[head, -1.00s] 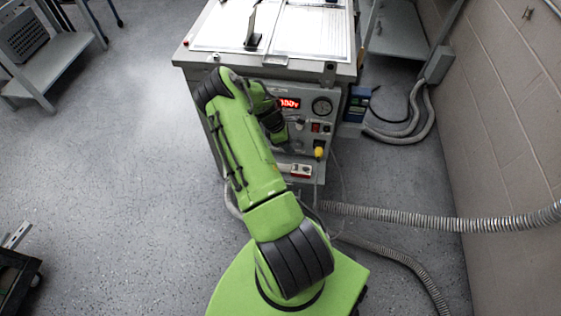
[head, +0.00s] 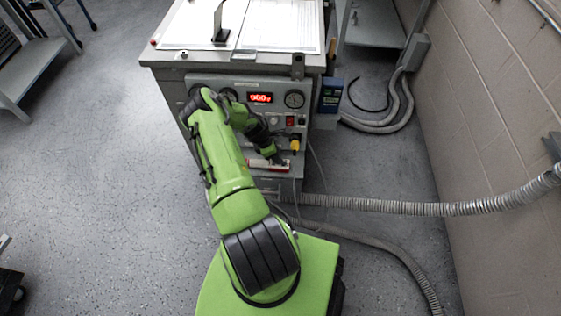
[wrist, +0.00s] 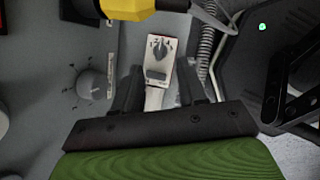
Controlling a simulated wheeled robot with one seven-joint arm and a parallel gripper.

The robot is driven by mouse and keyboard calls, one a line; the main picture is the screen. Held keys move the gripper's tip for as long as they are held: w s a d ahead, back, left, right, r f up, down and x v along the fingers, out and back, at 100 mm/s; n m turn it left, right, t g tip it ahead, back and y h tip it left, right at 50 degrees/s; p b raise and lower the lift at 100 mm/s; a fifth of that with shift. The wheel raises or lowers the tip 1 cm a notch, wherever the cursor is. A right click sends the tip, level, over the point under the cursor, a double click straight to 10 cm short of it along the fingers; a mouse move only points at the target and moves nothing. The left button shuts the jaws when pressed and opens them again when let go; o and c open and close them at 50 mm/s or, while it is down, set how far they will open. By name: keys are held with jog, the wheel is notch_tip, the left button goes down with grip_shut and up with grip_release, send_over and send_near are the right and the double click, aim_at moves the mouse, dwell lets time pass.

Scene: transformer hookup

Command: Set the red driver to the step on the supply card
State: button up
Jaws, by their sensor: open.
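A small red and white device (head: 268,166) sits on the low ledge at the front of the bench, partly hidden by my arm in the head view. In the wrist view a pale device (wrist: 161,46) with a black pointer dial and a small dark window lies between and beyond my fingers. My gripper (wrist: 160,88) is open around the device's near end; contact cannot be told. In the head view my gripper (head: 279,160) is at the ledge. I cannot make out a supply card's text.
The yellow plug (wrist: 122,8) and a panel knob (wrist: 88,85) are close by in the wrist view. A hose (head: 430,208) crosses the floor right.

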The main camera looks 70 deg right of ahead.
jog(key=b+x, duration=0.1)
jog(key=x, duration=0.4)
jog(key=shift+d, duration=0.1)
jog(key=shift+c, duration=0.4)
